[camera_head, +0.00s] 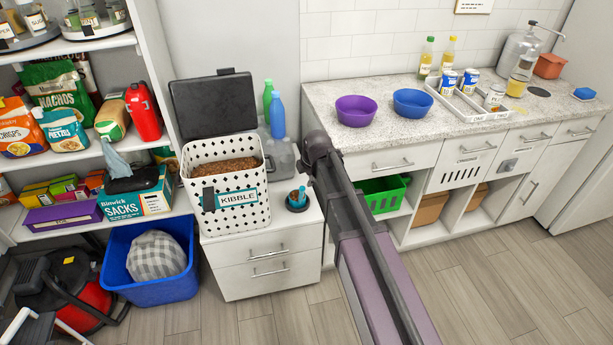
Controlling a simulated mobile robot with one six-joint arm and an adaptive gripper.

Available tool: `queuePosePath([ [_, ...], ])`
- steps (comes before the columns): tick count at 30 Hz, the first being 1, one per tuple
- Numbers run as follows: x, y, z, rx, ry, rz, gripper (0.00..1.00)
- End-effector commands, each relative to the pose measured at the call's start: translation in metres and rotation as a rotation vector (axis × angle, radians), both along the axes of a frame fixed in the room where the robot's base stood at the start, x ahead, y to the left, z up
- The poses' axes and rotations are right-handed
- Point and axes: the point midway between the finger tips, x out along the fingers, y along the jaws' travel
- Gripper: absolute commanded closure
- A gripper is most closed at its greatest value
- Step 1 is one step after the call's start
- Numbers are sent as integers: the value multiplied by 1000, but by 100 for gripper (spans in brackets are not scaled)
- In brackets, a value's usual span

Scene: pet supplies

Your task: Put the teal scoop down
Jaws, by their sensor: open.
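My gripper (308,168) is small and partly hidden by my arm. It is open, with nothing seen in it, and looks apart from the scoop.
A white dotted kibble bin (236,212) with its dark lid (213,105) raised stands on the cabinet (262,262). The counter (375,138) holds purple and blue bowls. A blue tub (150,288) is on the floor.

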Motion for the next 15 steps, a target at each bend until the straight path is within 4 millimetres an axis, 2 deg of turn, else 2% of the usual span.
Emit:
queuePosePath([
  [10,-1,-1,0,1,2,-5,38],
  [15,-8,-10,-1,14,23,-68,38],
])
